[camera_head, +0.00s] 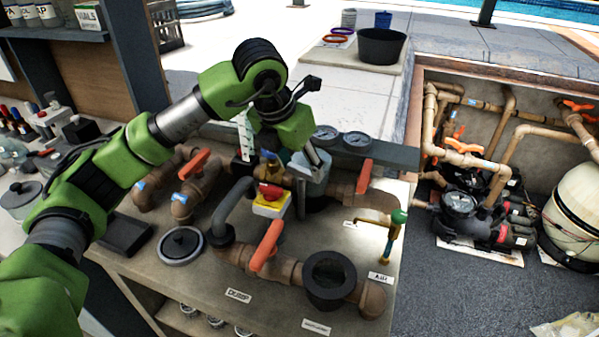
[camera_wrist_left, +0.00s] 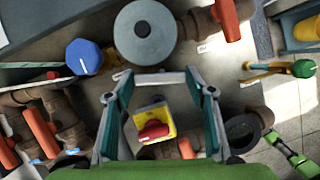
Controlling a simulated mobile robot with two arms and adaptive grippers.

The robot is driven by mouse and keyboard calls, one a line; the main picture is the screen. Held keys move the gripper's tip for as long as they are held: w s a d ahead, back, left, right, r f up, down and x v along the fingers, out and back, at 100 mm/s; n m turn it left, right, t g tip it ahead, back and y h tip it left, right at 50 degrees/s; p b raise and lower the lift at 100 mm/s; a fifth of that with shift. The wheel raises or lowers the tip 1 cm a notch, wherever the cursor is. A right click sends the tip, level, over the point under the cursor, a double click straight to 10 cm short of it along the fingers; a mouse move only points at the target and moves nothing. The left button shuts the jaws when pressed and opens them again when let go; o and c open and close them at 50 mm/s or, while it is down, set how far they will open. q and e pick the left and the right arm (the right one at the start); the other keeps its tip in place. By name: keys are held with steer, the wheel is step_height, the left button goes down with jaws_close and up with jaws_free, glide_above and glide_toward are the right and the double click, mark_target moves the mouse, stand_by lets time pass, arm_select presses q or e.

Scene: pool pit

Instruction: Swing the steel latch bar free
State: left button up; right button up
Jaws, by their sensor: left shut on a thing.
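My left gripper (camera_head: 318,158) reaches down over the grey lidded pot (camera_head: 316,186) in the middle of the bench. In the left wrist view its two fingers (camera_wrist_left: 155,76) stand apart, with a thin grey bar, seemingly the steel latch bar (camera_wrist_left: 153,76), between their tips. The gripper is shut on it. The pot's round grey lid (camera_wrist_left: 145,32) lies just beyond the bar. In the head view the hand hides much of the bar. Part of a green arm, seemingly my right one, shows at the lower right of the wrist view; its jaws are unclear.
A yellow box with a red knob (camera_head: 270,200) stands close left of the pot. Orange valve handles (camera_head: 267,246) rise from brown pipes around it. An open black pipe cup (camera_head: 330,278) is in front. A loose round lid (camera_head: 181,244) lies at left. Gauges (camera_head: 356,140) stand behind.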

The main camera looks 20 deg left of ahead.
arm_select(q)
steer(key=shift+d+n+y+b, duration=0.1)
steer(key=shift+n+y+b, duration=0.65)
steer(key=shift+n, duration=0.75)
steer(key=o, duration=0.8)
steer(key=shift+o, duration=0.2)
steer(key=v, duration=1.2)
